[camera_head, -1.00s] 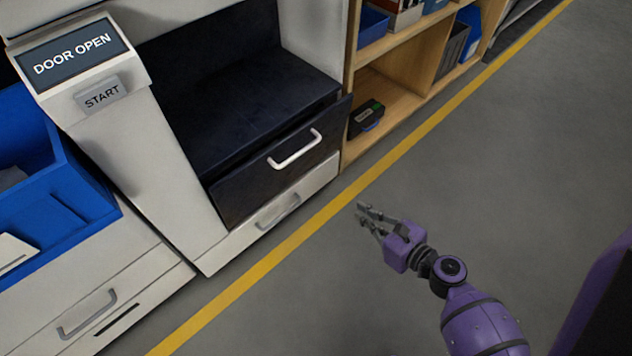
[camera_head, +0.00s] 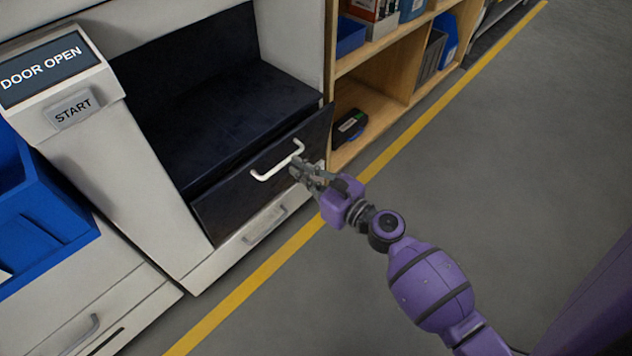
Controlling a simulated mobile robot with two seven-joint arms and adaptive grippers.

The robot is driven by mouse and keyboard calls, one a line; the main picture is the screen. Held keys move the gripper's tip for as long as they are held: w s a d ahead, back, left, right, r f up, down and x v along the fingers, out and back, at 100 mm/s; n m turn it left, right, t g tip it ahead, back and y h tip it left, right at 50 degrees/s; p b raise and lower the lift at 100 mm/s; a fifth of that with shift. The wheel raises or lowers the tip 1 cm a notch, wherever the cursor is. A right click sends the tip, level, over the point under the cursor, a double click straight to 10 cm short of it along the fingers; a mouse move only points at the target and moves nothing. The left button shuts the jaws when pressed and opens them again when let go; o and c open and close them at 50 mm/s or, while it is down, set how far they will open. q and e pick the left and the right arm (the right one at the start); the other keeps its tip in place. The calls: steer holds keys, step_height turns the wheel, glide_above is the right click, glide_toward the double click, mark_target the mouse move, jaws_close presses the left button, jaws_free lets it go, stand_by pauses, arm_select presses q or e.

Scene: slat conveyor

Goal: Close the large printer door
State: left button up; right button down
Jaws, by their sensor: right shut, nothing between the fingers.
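The large printer door (camera_head: 235,198) is a dark panel hanging open at the front of the printer, below its dark open chamber (camera_head: 215,120). A white bar handle (camera_head: 272,170) is on the door. The printer's screen (camera_head: 45,68) reads "DOOR OPEN". My right gripper (camera_head: 298,168) is shut and empty, at the right end of the handle. Its fingertips overlap the handle in the picture; I cannot tell whether they touch it. My left gripper is not in view.
A START button (camera_head: 73,109) is below the screen. A wooden shelf (camera_head: 390,85) with bins stands right of the printer. A blue bin (camera_head: 45,215) is at the left. A drawer handle (camera_head: 265,227) is below the door. The grey floor (camera_head: 500,150) is clear beyond the yellow line.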

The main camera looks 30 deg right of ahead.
mark_target(275, 151)
steer(key=shift+x, duration=0.85)
steer(key=w, duration=0.1)
steer(key=w+a+r+p, duration=0.1)
steer(key=shift+w+r, duration=0.25)
steer(key=shift+r, duration=0.05)
steer(key=shift+w+a+p, duration=0.15)
steer(key=shift+w+p, duration=0.2)
steer(key=shift+p, duration=0.05)
steer(key=shift+w, duration=0.1)
